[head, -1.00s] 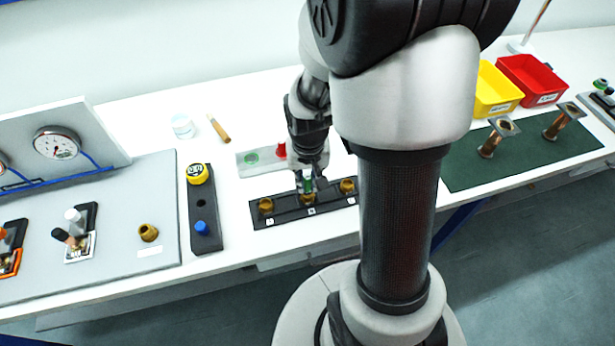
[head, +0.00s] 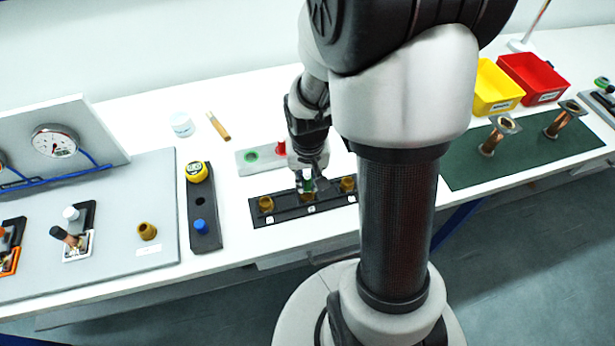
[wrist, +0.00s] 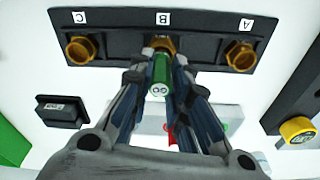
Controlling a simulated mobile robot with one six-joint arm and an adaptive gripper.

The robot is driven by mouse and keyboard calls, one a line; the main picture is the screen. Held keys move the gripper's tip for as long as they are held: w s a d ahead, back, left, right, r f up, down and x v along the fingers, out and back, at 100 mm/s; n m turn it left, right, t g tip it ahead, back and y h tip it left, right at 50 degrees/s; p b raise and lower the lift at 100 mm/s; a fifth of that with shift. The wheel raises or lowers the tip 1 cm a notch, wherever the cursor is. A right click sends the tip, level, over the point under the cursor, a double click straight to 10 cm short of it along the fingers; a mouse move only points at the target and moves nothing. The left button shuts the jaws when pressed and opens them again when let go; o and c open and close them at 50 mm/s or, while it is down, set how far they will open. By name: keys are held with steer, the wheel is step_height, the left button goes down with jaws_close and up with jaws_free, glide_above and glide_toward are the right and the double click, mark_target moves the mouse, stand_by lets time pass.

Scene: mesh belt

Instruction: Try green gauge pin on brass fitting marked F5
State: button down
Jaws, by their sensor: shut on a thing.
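My gripper (wrist: 161,72) is shut on the green gauge pin (wrist: 159,88), whose near end carries small white lettering. The pin's far end is over the middle brass fitting (wrist: 163,43), beside the label B; whether it is inside the bore is hidden. Two more brass fittings, by A (wrist: 240,56) and C (wrist: 80,50), sit in the same black rack (wrist: 120,32). No F5 mark is readable on any of them. In the head view the gripper (head: 308,184) is over the rack's middle fitting (head: 309,197).
A pale gauge holder (head: 262,168) with a green ring and a red pin lies behind the rack. A black strip with a yellow dial (head: 197,172) and a blue knob (head: 200,226) is at left. Yellow (head: 494,92) and red (head: 535,78) bins stand at right.

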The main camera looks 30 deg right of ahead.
steer(key=shift+r, duration=0.2)
steer(key=shift+r+p, duration=0.5)
steer(key=shift+p, duration=0.05)
steer(key=shift+f+b, duration=0.6)
steer(key=shift+f, duration=0.05)
stand_by(2.3)
steer(key=shift+r+p, duration=0.55)
steer(key=shift+r, duration=0.15)
steer(key=shift+r+p, duration=2.5)
steer(key=shift+r, duration=0.55)
